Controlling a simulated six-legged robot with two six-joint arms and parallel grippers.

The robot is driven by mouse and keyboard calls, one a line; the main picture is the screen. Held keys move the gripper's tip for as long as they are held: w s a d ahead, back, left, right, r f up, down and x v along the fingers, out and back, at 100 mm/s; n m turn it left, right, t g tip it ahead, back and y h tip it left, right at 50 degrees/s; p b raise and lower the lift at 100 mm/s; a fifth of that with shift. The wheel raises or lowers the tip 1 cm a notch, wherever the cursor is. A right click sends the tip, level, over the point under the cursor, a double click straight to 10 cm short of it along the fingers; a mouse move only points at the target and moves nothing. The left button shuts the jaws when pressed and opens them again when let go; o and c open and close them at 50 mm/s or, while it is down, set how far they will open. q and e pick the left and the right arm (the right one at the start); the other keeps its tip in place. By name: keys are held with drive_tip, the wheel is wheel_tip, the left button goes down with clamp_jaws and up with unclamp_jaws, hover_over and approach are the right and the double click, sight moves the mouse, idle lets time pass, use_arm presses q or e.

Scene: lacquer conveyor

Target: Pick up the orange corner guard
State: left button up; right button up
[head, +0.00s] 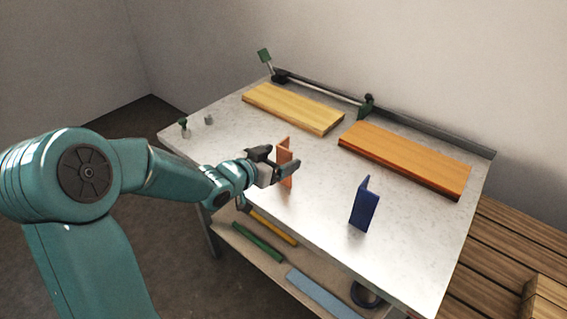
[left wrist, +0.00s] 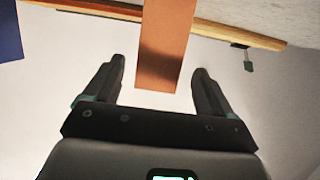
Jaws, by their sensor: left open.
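The orange corner guard (head: 285,158) stands upright near the middle of the light tabletop in the head view. My left gripper (head: 279,163) is at it and partly covers it. In the left wrist view the guard (left wrist: 167,45) reaches down between the two open fingers of the gripper (left wrist: 158,85). Gaps show on both sides of it, so no finger appears to touch it there. My right gripper is not in either view.
A blue corner guard (head: 362,205) stands to the right on the tabletop (head: 320,230). A yellow board (head: 293,107) and an orange-brown board (head: 405,158) lie farther back, before a metal rail (head: 420,125). A lower shelf (head: 240,240) holds several coloured strips.

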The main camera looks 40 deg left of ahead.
use_arm(q)
drive_tip(key=x, duration=0.4)
drive_tip(key=shift+w+d+f, duration=0.1)
drive_tip(key=shift+w+f, duration=0.05)
drive_tip(key=shift+w, duration=0.2)
drive_tip(key=c, duration=1.1)
